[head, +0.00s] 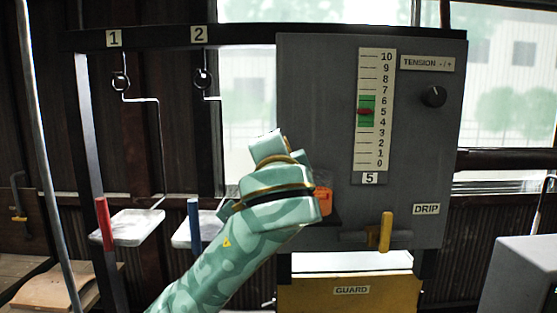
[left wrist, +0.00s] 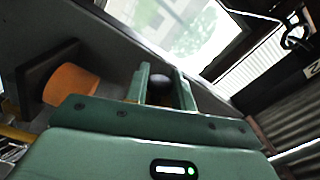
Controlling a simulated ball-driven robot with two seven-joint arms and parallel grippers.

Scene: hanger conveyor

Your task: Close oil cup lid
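The orange oil cup (head: 323,201) sits on a dark bracket at the left side of the grey panel, partly hidden behind my left wrist. In the left wrist view, it is an orange cylinder (left wrist: 70,86) left of my fingers, against a dark plate. My left gripper (left wrist: 162,92) has its fingers apart, with a dark round thing (left wrist: 160,82) showing between or behind them; I cannot tell whether they touch it. In the head view, my left gripper (head: 266,146) is beside the panel's left edge, above the cup. The lid is not clearly seen. My right gripper is not in view.
The grey panel (head: 300,80) carries a tension scale (head: 375,110), a black knob (head: 433,96) and a yellow drip handle (head: 386,231). A yellow guard (head: 350,297) is below. Hanging trays with a red handle (head: 104,223) and a blue handle (head: 194,225) are left of my arm.

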